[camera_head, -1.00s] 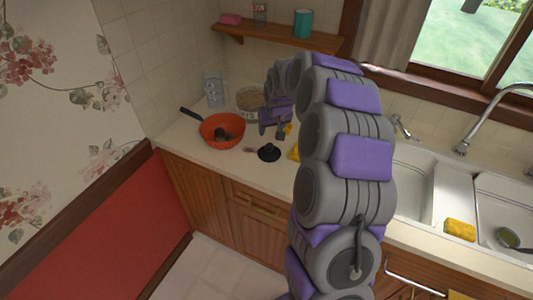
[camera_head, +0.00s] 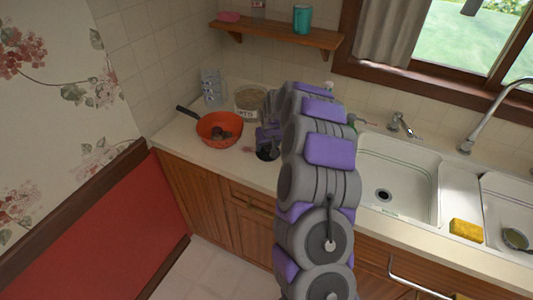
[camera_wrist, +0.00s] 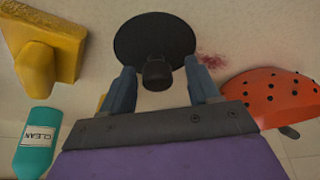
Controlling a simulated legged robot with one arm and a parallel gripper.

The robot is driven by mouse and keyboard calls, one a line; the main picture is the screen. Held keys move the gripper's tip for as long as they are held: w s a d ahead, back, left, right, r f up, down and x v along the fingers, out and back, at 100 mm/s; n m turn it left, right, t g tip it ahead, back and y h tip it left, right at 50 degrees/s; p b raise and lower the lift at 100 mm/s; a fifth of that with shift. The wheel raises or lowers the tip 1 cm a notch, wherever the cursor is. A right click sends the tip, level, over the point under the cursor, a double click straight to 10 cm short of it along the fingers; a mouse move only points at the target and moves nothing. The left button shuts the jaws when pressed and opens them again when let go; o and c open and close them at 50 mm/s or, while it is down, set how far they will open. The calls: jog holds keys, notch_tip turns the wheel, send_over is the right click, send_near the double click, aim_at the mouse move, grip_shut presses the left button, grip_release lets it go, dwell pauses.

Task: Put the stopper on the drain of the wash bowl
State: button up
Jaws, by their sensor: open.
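The black stopper (camera_wrist: 137,38) is a round disc with a raised knob (camera_wrist: 157,73), lying on the counter. In the head view the stopper (camera_head: 266,154) is partly covered by my gripper (camera_head: 267,140). In the wrist view my gripper (camera_wrist: 159,68) is open, with one finger on each side of the knob and gaps visible between. I cannot tell how high the fingers are above the counter. The wash bowl (camera_head: 420,180) is the left white basin of the sink, with its dark round drain (camera_head: 384,195) uncovered.
An orange pan (camera_head: 219,129) stands left of the stopper; a dotted orange object (camera_wrist: 272,97) shows at right in the wrist view. A yellow object (camera_wrist: 45,50) and teal bottle (camera_wrist: 37,140) are at left there. A yellow sponge (camera_head: 467,230) lies between the basins.

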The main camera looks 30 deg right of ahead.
jog(key=shift+d+f, duration=0.15)
jog(key=shift+d, duration=0.45)
jog(key=shift+c, duration=0.2)
jog(key=shift+w+a, duration=0.1)
jog(key=shift+a, duration=0.75)
jog(key=c, duration=0.6)
jog(key=shift+d, duration=0.15)
jog(key=c, duration=0.3)
jog(key=shift+d, duration=0.4)
grip_shut()
jog(key=shift+a, duration=0.15)
